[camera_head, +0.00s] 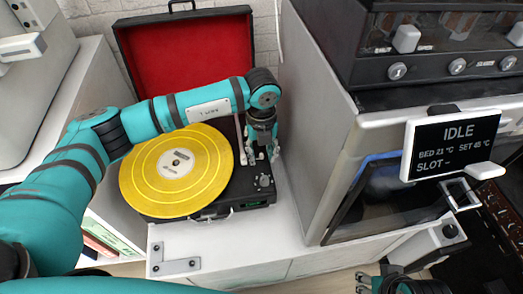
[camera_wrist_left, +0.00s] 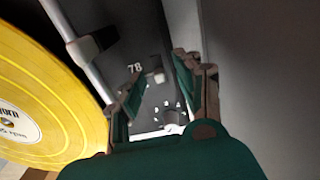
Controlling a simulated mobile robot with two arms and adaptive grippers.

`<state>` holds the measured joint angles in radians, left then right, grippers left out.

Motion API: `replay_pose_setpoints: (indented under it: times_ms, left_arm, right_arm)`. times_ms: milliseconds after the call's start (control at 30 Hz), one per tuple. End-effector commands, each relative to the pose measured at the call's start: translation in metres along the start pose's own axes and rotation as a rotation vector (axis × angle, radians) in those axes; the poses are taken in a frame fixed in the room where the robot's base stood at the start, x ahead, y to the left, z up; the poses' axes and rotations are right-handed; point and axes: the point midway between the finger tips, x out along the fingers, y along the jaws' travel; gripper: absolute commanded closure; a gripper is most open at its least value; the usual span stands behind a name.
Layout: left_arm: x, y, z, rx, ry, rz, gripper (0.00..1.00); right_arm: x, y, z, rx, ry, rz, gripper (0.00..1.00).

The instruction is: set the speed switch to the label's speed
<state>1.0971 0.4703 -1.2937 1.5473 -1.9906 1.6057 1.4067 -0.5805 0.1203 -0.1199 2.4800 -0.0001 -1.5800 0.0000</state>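The yellow record (camera_head: 205,150) lies on the black turntable (camera_head: 250,196), its pale centre label (camera_head: 178,163) facing up. My left gripper (camera_head: 262,154) points down over the deck's right side, open and empty. My right gripper (camera_head: 377,284) shows only partly at the bottom edge.
The tonearm (camera_wrist_left: 75,40) lies just left of my left gripper. A knob (camera_head: 264,181) sits near the deck's front right. The open red-lined lid (camera_head: 190,60) stands behind. A grey cabinet wall (camera_head: 318,130) rises close on the right, beside the IDLE display (camera_head: 452,145).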

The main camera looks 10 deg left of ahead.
Motion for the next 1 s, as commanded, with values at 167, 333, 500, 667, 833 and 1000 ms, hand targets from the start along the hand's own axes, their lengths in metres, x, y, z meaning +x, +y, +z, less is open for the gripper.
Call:
replay_pose_setpoints:
  times_ms: [167, 333, 500, 667, 833, 1000]
  left_arm:
    - [-0.01, 0.0, 0.001, 0.0, -0.003, -0.001, 0.65]
    - [-0.041, -0.001, 0.001, 0.0, -0.005, -0.003, 0.65]
    - [-0.078, -0.001, 0.001, 0.001, -0.004, -0.002, 0.65]
    - [-0.104, -0.001, 0.0, 0.0, -0.003, -0.001, 0.65]
    - [-0.118, 0.0, 0.0, 0.0, -0.001, 0.0, 0.65]
    - [-0.12, 0.0, 0.0, 0.0, 0.0, 0.0, 0.65]
  right_arm:
    - [0.0, 0.0, -0.001, 0.002, 0.003, -0.001, 0.66]
    - [0.0, 0.0, -0.001, 0.001, 0.002, 0.0, 0.66]
    - [0.0, 0.0, -0.001, 0.0, 0.001, 0.0, 0.66]
    - [0.0, 0.0, 0.0, 0.0, 0.001, 0.0, 0.66]
    - [0.0, 0.0, 0.0, 0.0, 0.0, 0.0, 0.66]
    - [0.0, 0.0, 0.0, 0.0, 0.0, 0.0, 0.66]
